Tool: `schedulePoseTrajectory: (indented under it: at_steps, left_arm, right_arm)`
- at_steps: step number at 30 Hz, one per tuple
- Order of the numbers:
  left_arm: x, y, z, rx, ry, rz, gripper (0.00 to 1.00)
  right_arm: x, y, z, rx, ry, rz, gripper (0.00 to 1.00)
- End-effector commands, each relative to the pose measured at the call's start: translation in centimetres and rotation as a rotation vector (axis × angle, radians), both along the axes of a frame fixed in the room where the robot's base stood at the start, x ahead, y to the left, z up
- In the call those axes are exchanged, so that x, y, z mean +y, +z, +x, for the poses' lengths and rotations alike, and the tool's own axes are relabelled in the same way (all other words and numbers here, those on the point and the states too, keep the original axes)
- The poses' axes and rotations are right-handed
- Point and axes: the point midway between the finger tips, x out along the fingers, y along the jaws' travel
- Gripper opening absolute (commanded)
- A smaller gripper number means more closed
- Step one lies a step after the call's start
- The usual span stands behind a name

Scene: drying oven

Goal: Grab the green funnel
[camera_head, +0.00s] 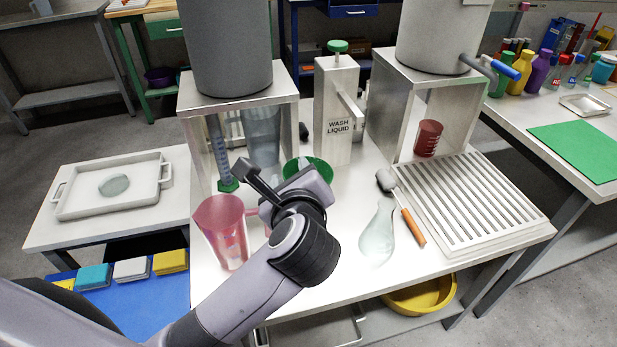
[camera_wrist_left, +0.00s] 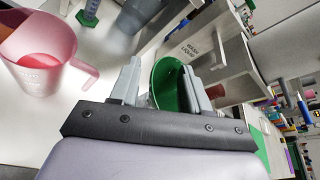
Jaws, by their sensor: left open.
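The green funnel (camera_head: 318,168) stands on the white table, behind my left gripper in the head view and partly hidden by it. In the left wrist view the funnel (camera_wrist_left: 165,80) shows its round green mouth between and beyond the two fingers. My left gripper (camera_wrist_left: 160,82) is open, and its fingertips point toward the funnel. Whether a finger touches the funnel I cannot tell. In the head view the gripper (camera_head: 262,178) is seen from above, close to the funnel. My right gripper does not show.
A pink pitcher (camera_head: 222,225) stands close to the left of my gripper. A wash liquid container (camera_head: 338,105) stands behind the funnel.

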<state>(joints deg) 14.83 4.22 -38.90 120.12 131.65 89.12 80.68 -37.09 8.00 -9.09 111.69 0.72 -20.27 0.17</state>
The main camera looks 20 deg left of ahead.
Motion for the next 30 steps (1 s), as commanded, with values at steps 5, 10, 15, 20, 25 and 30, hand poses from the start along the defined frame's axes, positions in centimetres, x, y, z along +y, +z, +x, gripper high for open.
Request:
schedulePoseTrajectory:
  at_steps: [5,10,15,20,25,30]
  left_arm:
    - [0.0,0.0,0.0,0.0,0.0,0.0,0.47]
    - [0.0,0.0,0.0,0.0,0.0,0.0,0.0]
    - [0.0,0.0,0.0,0.0,0.0,0.0,0.0]
    - [0.0,0.1,0.0,0.001,0.0,-0.001,0.0]
    - [0.0,1.6,0.0,-0.001,0.0,-0.003,0.0]
    - [0.0,4.4,0.0,0.0,0.001,-0.004,0.0]
  right_arm:
    - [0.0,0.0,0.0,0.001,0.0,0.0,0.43]
    - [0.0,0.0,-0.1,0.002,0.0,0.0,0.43]
    - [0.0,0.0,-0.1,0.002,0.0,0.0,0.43]
    - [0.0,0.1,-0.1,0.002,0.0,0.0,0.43]
    - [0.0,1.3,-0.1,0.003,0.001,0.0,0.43]
    - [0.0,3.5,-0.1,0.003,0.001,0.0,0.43]
